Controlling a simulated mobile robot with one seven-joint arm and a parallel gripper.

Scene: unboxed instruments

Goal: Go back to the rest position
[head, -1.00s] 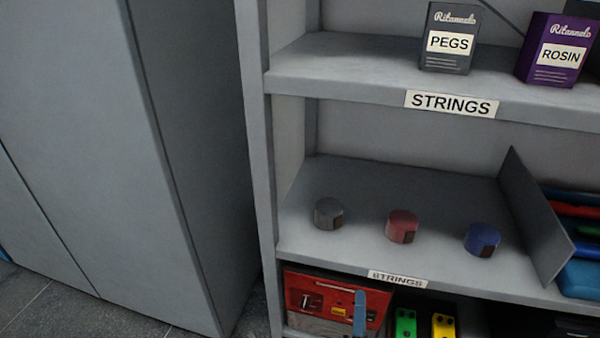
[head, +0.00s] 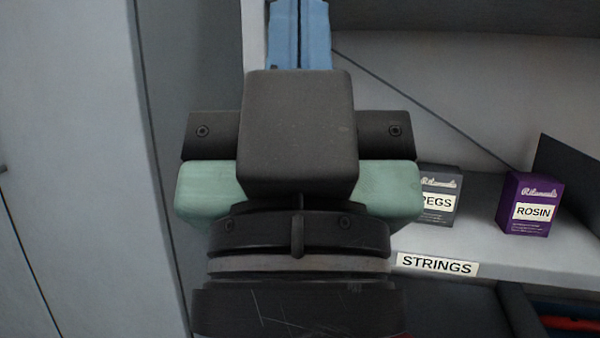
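My gripper (head: 299,25) is raised in front of the shelf unit in the head view and seen from behind. Its dark and green body fills the middle of the picture. Its two blue fingers point up and run out of the top edge. They lie side by side with only a thin dark line between them, and no object shows between them. The very tips are cut off.
Behind on the shelf stand a grey PEGS box (head: 440,194), partly hidden by my gripper, and a purple ROSIN box (head: 530,205). A STRINGS label (head: 437,265) is on the shelf edge. A grey cabinet (head: 75,170) stands at the left.

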